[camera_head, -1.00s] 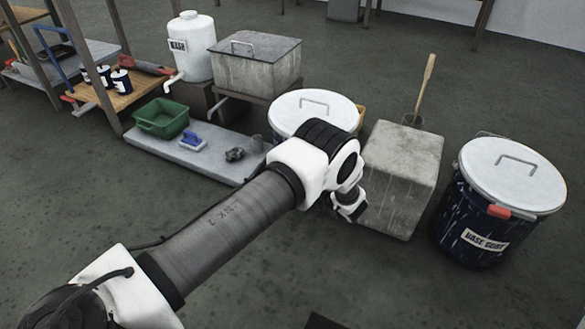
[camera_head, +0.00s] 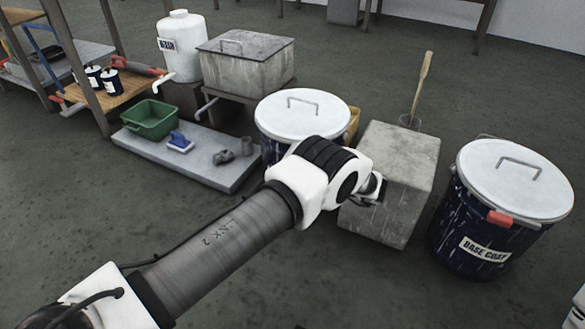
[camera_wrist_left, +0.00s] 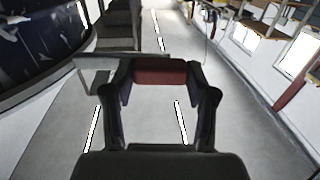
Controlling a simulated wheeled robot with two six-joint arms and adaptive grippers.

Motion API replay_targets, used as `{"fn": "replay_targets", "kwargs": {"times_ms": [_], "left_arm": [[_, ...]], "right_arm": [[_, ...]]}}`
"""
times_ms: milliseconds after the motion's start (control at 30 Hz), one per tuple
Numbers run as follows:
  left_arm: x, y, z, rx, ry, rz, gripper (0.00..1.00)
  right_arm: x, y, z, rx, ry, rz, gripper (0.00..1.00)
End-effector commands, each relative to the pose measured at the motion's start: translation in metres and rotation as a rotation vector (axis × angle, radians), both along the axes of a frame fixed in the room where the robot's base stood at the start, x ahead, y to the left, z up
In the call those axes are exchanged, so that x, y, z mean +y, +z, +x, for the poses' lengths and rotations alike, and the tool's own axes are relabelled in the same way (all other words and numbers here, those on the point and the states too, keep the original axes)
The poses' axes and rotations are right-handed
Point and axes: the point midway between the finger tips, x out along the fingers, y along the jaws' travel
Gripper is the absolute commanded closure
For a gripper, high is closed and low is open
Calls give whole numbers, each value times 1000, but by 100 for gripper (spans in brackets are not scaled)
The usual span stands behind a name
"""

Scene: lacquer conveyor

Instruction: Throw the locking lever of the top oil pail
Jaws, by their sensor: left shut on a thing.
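In the head view a dark pail with a white lid (camera_head: 303,108) stands behind my left forearm. Its label is hidden, so I cannot tell if it is the top oil pail. My left gripper (camera_head: 372,190) is small and partly hidden at the end of its arm, in front of the concrete block. In the left wrist view my left gripper (camera_wrist_left: 160,90) is shut on a red grip (camera_wrist_left: 160,72), held between both fingers. A dark, white-splashed curved wall (camera_wrist_left: 40,45) fills the upper left there.
A second pail labelled BASE COAT (camera_head: 505,190), with a red lever grip (camera_head: 499,218), stands at the right. The concrete block (camera_head: 390,180) stands between the pails. A low slab (camera_head: 205,165) bears a green tub (camera_head: 150,119). The front floor is open.

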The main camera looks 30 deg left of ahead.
Motion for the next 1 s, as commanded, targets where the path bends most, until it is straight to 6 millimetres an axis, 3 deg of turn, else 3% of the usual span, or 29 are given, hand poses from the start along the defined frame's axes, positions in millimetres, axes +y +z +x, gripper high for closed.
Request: {"fn": "replay_targets", "kwargs": {"times_ms": [200, 233, 300, 667, 1000], "left_arm": [[0, 1, 0, -2, 0, 0, 100], [0, 1, 0, -2, 0, 0, 36], [0, 1, 0, -2, 0, 0, 18], [-4, 0, 1, -2, -1, 0, 18], [-65, -1, 9, -3, -2, -1, 18]], "right_arm": [[0, 0, 0, 0, 0, 0, 60], [0, 0, 0, 0, 0, 0, 60], [0, 0, 0, 0, 0, 0, 60], [0, 0, 0, 0, 0, 0, 60], [0, 0, 0, 0, 0, 0, 60]]}}
